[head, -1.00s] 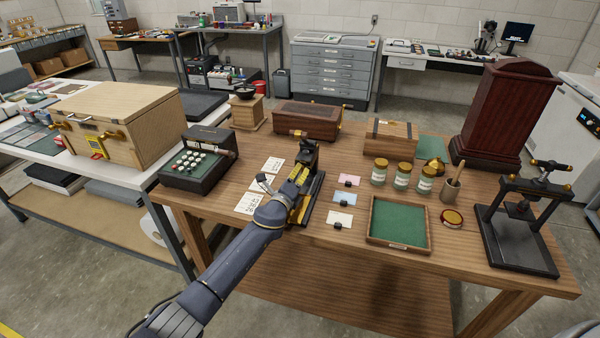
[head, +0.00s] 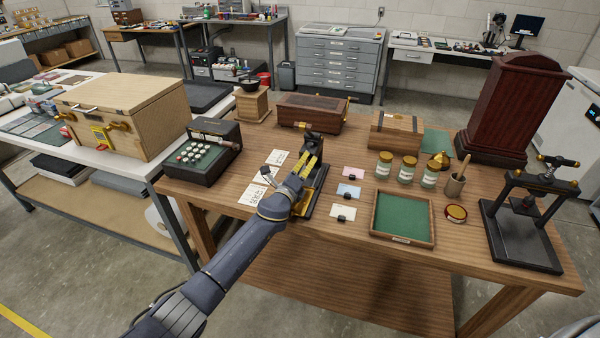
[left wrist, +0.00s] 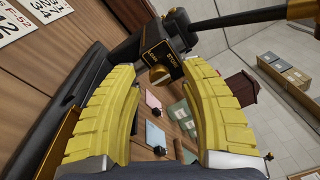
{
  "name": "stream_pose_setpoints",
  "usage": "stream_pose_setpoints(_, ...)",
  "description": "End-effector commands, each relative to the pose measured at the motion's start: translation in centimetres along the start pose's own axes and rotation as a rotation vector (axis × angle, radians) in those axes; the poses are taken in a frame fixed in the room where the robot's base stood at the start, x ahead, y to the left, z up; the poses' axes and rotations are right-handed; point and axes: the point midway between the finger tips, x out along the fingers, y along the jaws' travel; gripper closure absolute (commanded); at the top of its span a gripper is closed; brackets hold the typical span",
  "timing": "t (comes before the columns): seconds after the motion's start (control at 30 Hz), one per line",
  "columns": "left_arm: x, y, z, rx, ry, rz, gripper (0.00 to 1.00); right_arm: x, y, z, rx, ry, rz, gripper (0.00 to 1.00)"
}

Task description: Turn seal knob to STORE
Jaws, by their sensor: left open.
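The seal knob (left wrist: 160,73) is a small brass knob on a black plate (left wrist: 160,52) with gold lettering, seen in the left wrist view. The lettering is tilted and only partly legible, and I cannot tell the knob's setting. The plate is on a black stand-like device (head: 313,146) on the wooden table. My left gripper (head: 307,168) is at this device. Its yellow fingers (left wrist: 159,76) are open, one each side of the knob in the picture, with no visible contact. In the head view the gripper hides the knob. My right gripper is not in view.
A black keyed machine (head: 200,152) stands left of the device, with number cards (head: 262,180) between. Small coloured cards (head: 350,191), a green-lined tray (head: 402,215) and jars (head: 406,168) lie to the right. A black lever arm (left wrist: 245,16) crosses above the plate in the wrist view.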

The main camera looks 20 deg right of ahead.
Motion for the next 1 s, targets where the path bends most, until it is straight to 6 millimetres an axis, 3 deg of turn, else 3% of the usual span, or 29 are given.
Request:
stream_pose_setpoints(0.27, -2.3, 0.1, 0.1, 0.003, 0.001, 0.000, 0.56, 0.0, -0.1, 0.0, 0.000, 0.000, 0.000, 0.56)
stream_pose_setpoints(0.7, -8.7, 0.1, -0.1, 0.000, 0.002, 0.001, 0.56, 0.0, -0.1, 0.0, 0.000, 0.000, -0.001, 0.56)
stream_pose_setpoints(1.0, -11.4, 0.1, -0.1, -0.001, 0.002, 0.002, 0.56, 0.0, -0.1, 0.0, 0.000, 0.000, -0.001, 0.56)
